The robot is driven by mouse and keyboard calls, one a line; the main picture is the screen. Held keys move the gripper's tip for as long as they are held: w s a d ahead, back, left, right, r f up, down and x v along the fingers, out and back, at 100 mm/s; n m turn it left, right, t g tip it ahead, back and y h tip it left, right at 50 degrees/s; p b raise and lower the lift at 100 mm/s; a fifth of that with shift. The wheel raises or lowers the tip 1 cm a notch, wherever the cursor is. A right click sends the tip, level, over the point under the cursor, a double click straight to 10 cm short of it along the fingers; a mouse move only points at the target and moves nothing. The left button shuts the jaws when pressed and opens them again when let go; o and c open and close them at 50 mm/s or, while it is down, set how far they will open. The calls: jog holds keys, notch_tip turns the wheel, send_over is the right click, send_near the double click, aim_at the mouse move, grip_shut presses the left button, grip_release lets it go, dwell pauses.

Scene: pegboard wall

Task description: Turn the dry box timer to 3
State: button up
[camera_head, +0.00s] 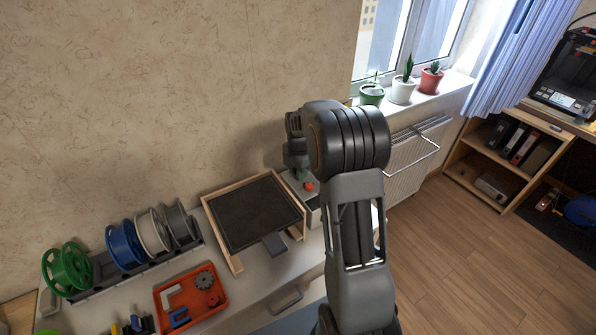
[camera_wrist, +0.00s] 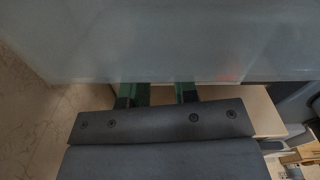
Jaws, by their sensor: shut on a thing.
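The dry box (camera_head: 314,202) is a pale box at the right end of the bench, largely hidden behind my arm. A small red-orange spot (camera_head: 309,187) shows on it. My gripper (camera_head: 302,174) points down at the box. In the wrist view a pale, hazy panel (camera_wrist: 170,40) fills the upper part, with a faint red blur at its lower right. The two green fingers (camera_wrist: 161,94) stand a little apart and run up to the panel's edge. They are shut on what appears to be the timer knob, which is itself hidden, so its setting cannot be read.
A wooden-framed tray with a dark mat (camera_head: 250,214) sits left of the box. Filament spools (camera_head: 123,244) and an orange parts tray (camera_head: 190,299) lie further left. Potted plants (camera_head: 402,90) stand on the windowsill. A radiator (camera_head: 412,160) is at the right, with open floor before it.

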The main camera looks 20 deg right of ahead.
jog(key=shift+m, duration=2.8)
jog(key=o, duration=0.9)
jog(key=shift+o, duration=0.2)
jog(key=shift+r, duration=0.1)
notch_tip(320, 180, up, 14)
jog(key=shift+s+f, duration=0.2)
